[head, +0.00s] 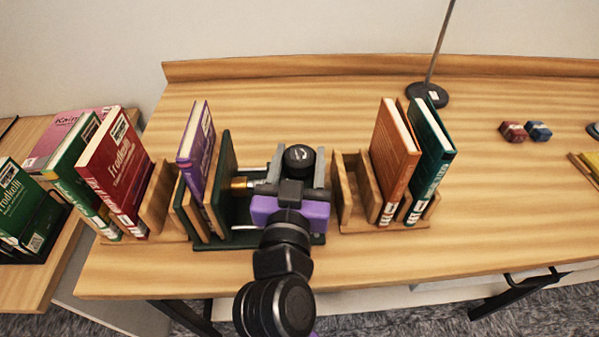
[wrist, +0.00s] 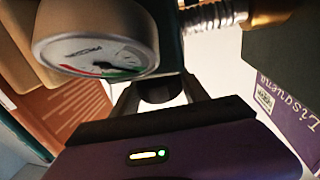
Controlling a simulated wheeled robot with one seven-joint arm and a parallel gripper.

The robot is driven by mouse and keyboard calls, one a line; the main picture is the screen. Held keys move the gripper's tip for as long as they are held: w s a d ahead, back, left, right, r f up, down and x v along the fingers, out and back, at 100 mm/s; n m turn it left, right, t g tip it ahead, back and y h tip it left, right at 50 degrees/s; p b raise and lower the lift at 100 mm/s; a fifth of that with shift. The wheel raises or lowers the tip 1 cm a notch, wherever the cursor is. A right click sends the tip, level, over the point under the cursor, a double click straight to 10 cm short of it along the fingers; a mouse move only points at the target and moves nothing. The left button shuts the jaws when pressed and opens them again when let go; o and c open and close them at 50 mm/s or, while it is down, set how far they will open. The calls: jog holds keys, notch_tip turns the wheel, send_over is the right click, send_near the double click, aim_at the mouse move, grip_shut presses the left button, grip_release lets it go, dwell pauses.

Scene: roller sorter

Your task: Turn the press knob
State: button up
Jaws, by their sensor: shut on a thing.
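The book press is a dark green frame (head: 229,160) on the desk, with pale rods and a brass fitting (head: 239,183) at its left. A round black knob (head: 300,155) with a white mark on top shows at the press. My gripper (head: 298,168) is over the press, its grey fingers on either side of the knob and shut on it. In the wrist view the dark knob (wrist: 160,90) sits between the fingers, partly in shadow. A round white pressure gauge (wrist: 97,56) with red and green bands is close by; its needle is hard to read.
An orange book (head: 394,150) and a teal book (head: 432,150) stand at right. A lamp base (head: 427,95) is behind; the right desk is mostly clear.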

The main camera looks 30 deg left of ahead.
aim_at(292, 170)
jog(key=shift+f+m+t+h+b, duration=0.2)
jog(key=shift+m+t+h+b, duration=0.3)
jog(key=shift+m+h+b, duration=1.35)
jog(key=shift+r+m+h+b, duration=0.15)
jog(key=shift+m+h+b, duration=0.1)
jog(key=shift+h+b, duration=1.1)
jog(key=o, duration=1.4)
jog(key=shift+w, duration=0.1)
jog(key=shift+c, duration=0.2)
jog(key=s, duration=0.8)
